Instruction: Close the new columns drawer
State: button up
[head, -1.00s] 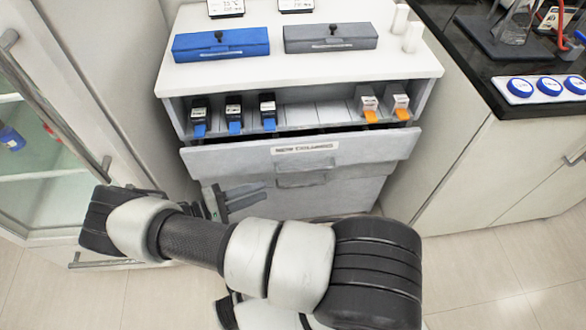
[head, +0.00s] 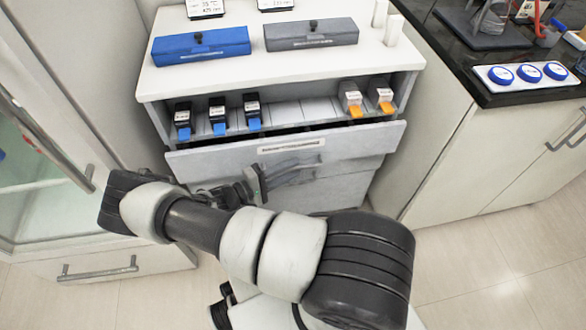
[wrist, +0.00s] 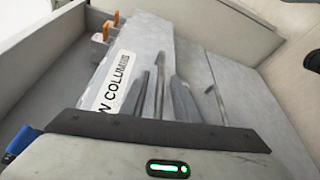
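The new columns drawer (head: 220,160) is a grey front labelled "NEW COLUMNS" in the white cabinet. It stands partly out, with a dark gap behind its top edge. In the wrist view its label (wrist: 118,80) runs up the left of centre. My gripper (head: 258,184) is in front of the drawer, at the left end of its handle (head: 292,168). In the wrist view the fingers (wrist: 160,98) stand apart on either side of what looks like the handle bar. I cannot tell whether they touch it. My arm hides the cabinet's lower left.
Above the drawer, a shelf holds columns with blue tips (head: 218,115) and orange tips (head: 352,99). A blue box (head: 200,46) and a grey box (head: 311,35) sit on top. A glass-door cabinet (head: 50,140) stands left, a black counter (head: 500,50) right.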

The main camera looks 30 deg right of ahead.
jog(key=shift+d, duration=0.5)
grip_shut()
jog(key=shift+w, duration=0.15)
